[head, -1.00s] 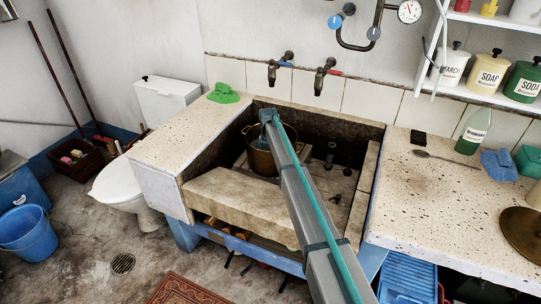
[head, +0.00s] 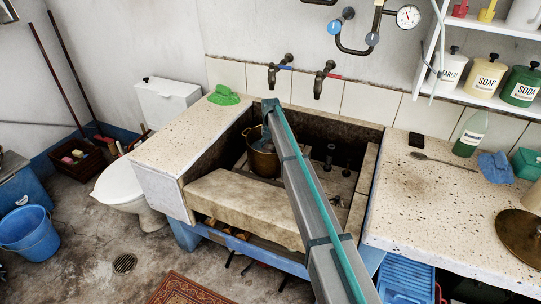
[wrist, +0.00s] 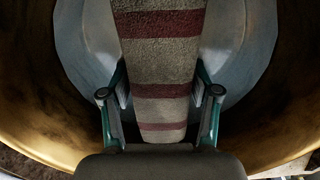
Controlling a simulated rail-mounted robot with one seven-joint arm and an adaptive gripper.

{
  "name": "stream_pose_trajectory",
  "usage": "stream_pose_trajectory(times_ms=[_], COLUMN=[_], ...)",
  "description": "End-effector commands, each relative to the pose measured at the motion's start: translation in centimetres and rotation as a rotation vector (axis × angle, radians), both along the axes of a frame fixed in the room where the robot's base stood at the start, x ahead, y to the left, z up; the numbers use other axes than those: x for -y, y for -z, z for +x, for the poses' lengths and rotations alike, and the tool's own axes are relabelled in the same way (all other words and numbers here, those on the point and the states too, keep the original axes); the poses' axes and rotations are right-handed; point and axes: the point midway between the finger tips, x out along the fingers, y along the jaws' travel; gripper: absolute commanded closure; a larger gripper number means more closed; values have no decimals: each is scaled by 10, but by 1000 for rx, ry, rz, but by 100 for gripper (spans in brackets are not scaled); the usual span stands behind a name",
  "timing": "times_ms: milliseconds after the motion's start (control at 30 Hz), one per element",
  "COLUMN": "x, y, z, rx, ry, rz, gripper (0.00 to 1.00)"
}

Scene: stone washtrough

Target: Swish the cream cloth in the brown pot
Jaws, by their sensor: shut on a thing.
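The brown pot (head: 264,163) stands upright in the stone trough, its brassy inner wall (wrist: 22,85) surrounding my gripper in the wrist view. My gripper (wrist: 160,97) is shut on the cream cloth (wrist: 158,62), a greyish-cream strip with dark red bands. The cloth runs from between the fingers to the top of the wrist view. A pale grey-blue surface, perhaps water, curves behind it. In the head view my gripper (head: 266,138) points down at the pot's mouth, and the cloth is hidden there.
The stone trough (head: 240,205) has a raised front slab and two taps (head: 318,80) above its back edge. A green cloth (head: 223,95) lies on the left ledge.

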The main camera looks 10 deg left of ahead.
Motion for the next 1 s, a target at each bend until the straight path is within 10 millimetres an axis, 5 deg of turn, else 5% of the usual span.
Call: stream_pose_trajectory(times_ms=[1000], x=[0], y=[-95], z=[0], rx=[0], ry=[0], rz=[0], gripper=[79])
